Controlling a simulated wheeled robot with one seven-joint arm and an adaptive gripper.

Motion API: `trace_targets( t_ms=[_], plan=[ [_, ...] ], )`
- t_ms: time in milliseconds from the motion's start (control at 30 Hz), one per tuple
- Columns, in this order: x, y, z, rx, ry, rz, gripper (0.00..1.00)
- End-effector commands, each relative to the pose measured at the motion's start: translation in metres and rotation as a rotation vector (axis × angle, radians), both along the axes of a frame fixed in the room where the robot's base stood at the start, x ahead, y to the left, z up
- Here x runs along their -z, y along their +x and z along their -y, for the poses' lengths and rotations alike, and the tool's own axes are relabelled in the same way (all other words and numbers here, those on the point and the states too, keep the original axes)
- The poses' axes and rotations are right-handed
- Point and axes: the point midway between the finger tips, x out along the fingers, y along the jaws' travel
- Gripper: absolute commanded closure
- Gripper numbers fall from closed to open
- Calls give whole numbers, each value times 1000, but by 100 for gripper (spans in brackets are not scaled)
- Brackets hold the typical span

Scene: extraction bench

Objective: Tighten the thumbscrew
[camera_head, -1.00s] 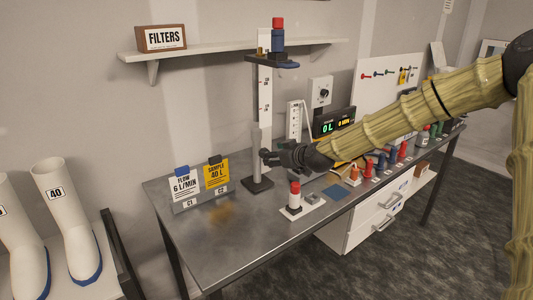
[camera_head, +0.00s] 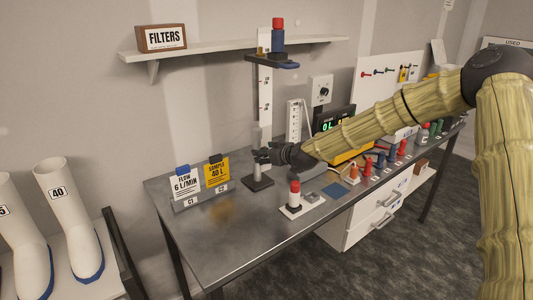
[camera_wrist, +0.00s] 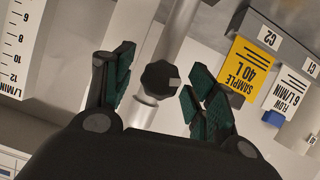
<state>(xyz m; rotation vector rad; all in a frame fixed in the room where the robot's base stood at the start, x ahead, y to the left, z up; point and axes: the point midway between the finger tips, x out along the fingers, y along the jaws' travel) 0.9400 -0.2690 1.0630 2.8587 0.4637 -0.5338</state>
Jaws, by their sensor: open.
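The thumbscrew (camera_wrist: 159,79) is a dark faceted knob with a light mark on its face, on the pale upright post (camera_wrist: 181,28) of the stand. In the wrist view it lies between my gripper's (camera_wrist: 161,66) two green-padded fingers, with a gap on each side. My gripper is open and empty. In the head view my gripper (camera_head: 263,157) is in front of the stand's lower post (camera_head: 265,97), and hides the thumbscrew. The stand's dark base (camera_head: 257,183) rests on the bench, and a dark holder (camera_head: 272,60) at its top carries a blue, red-capped cartridge (camera_head: 278,38).
On the bench (camera_head: 232,248), white and yellow cards (camera_head: 215,172) stand left of the stand. A red-capped white bottle (camera_head: 294,196) stands in front. The front left of the bench is clear.

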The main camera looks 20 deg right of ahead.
Motion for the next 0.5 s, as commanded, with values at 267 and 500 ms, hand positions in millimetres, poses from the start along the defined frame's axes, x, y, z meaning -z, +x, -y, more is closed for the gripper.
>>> trace_targets(
  t_ms=[267, 500],
  plan=[
    [0, 0, 0, 0, 0, 0, 80],
    [0, 0, 1, 2, 4, -1, 90]
  ],
)
